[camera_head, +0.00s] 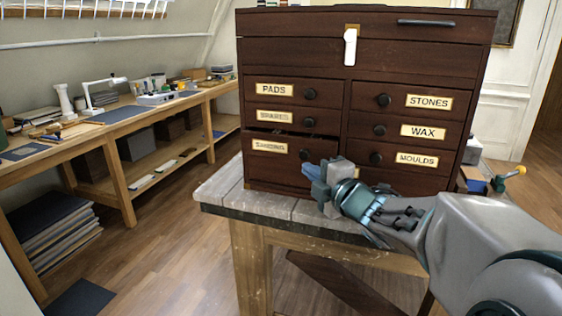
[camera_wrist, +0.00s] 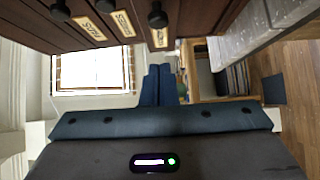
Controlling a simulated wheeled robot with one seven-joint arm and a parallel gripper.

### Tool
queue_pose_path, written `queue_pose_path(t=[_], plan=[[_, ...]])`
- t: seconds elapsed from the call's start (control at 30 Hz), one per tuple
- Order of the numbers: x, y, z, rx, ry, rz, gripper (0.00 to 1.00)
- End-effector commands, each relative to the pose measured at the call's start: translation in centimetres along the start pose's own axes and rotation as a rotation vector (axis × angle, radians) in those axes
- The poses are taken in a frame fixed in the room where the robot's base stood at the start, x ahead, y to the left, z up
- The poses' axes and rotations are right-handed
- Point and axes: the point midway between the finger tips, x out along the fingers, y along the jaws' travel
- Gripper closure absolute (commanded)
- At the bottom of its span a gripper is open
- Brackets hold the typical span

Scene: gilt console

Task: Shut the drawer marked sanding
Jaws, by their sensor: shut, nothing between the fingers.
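The drawer marked sanding (camera_head: 272,167) is the lowest on the left side of the dark wooden cabinet. It stands out a little, with a dark gap above its front. Its label is dim but partly readable, and its round black knob (camera_head: 305,154) shows. In the wrist view its label (camera_wrist: 160,38) and knob (camera_wrist: 157,15) are at the top. My gripper (camera_head: 313,171) is in front of the drawer's right part, just below the knob. Its blue fingers (camera_wrist: 158,84) are together and hold nothing. I cannot tell whether they touch the drawer.
The cabinet (camera_head: 365,55) stands on a worn workbench (camera_head: 222,190). Drawers marked pads (camera_head: 275,90), spares (camera_head: 273,117), stones (camera_head: 428,102), wax (camera_head: 423,131) and moulds (camera_head: 417,159) surround it. A long side bench (camera_head: 135,110) is at the left.

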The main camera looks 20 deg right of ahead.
Motion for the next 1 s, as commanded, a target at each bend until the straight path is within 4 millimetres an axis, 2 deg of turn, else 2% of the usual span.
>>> queue_pose_path(t=[0.1, 0.33, 0.6, 0.9, 1.0], plan=[[2.4, -0.1, 0.0, 0.000, 0.001, -0.002, 1.00], [4.2, 0.1, 2.0, 0.000, -0.002, -0.001, 1.00], [5.1, 0.1, 2.9, -0.001, -0.002, 0.001, 1.00], [5.1, 0.0, 2.9, -0.001, -0.001, 0.001, 1.00], [5.8, 0.0, 2.8, -0.002, 0.008, 0.000, 1.00]])
